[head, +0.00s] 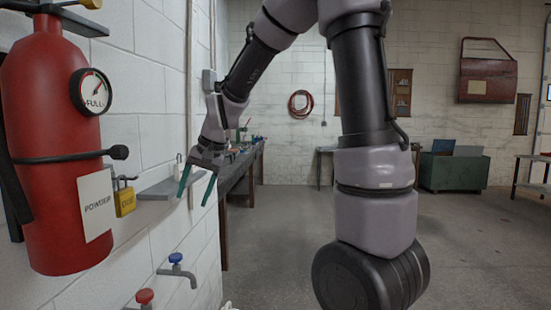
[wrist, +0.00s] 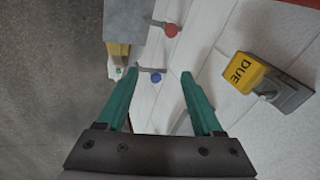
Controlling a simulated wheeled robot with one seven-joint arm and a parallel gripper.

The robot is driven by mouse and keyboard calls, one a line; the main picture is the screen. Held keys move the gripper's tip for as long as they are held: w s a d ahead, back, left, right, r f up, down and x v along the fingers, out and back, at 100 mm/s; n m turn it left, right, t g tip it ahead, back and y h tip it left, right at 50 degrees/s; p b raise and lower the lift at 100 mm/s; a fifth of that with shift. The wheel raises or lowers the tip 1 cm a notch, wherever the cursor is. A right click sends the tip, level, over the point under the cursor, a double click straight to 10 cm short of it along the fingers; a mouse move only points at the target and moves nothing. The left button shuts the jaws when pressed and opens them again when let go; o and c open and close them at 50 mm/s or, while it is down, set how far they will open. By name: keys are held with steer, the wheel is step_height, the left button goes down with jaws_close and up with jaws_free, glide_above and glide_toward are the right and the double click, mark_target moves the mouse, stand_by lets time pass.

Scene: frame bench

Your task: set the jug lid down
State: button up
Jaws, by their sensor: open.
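My gripper (head: 193,198) is open beside the white wall, near the end of a small grey wall shelf (head: 160,188). In the wrist view its two green fingers (wrist: 158,73) are spread, with nothing held between them. I cannot make out a jug lid or a jug for certain in either view. A small pale thing (head: 179,159) shows just above the shelf, too small to identify.
A blue-knobbed tap (head: 175,258) and a red-knobbed tap (head: 144,296) stick out from the wall below. A red extinguisher (head: 55,140) and yellow padlock (head: 125,202) are at left. A workbench (head: 240,168) stands behind; open floor (head: 275,230) lies right of the wall.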

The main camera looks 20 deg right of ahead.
steer(key=s+d+r+t+h, duration=0.1)
steer(key=s+d+r+t, duration=0.1)
steer(key=s+d+r, duration=0.3)
steer(key=s+d+r+t, duration=0.2)
steer(key=s+d+r, duration=0.4)
steer(key=s+d, duration=0.4)
steer(key=s, duration=0.3)
steer(key=shift+d+r+m+h, duration=0.25)
steer(key=shift+m+h, duration=0.15)
